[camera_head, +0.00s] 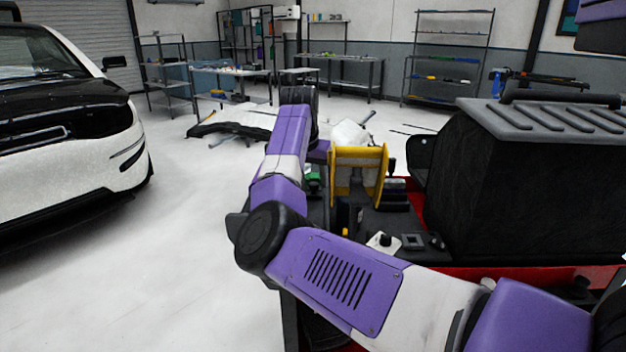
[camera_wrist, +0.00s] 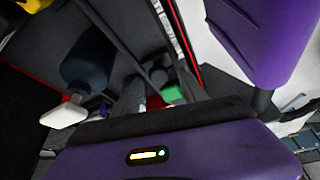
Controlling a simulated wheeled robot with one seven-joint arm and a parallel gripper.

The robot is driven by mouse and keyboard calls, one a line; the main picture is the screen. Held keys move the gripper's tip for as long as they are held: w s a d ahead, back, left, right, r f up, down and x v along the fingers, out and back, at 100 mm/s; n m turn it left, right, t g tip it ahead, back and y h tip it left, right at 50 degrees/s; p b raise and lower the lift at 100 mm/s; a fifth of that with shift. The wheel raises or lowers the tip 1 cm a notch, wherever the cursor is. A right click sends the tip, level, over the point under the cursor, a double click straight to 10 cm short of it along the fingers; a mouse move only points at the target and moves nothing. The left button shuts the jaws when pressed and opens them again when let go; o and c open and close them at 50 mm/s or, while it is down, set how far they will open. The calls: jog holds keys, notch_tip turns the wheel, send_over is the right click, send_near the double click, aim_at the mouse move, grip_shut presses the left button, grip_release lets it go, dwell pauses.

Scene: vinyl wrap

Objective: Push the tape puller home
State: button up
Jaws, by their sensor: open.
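I cannot pick out the tape puller for certain in either view. A yellow frame (camera_head: 343,172) with white material in it stands upright on the cart, just right of the end of my arm in the head view. My gripper (camera_head: 317,153) hangs beside this frame's left side, mostly hidden behind my arm. In the wrist view, purple parts of my arm fill the bottom and the upper right. No object shows held. A green item (camera_wrist: 173,94) lies on the dark surface there, and a green item also shows beside the yellow frame in the head view (camera_head: 314,182).
The red-edged cart (camera_head: 500,272) carries a large black box (camera_head: 520,185) on the right. A dark bottle (camera_wrist: 88,60) and a white-ended item (camera_wrist: 63,115) are in the wrist view. A white car (camera_head: 75,200) stands left; the floor between is clear.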

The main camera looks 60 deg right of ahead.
jog(key=v, duration=0.6)
jog(key=shift+r+p, duration=0.4)
jog(key=shift+a, duration=0.1)
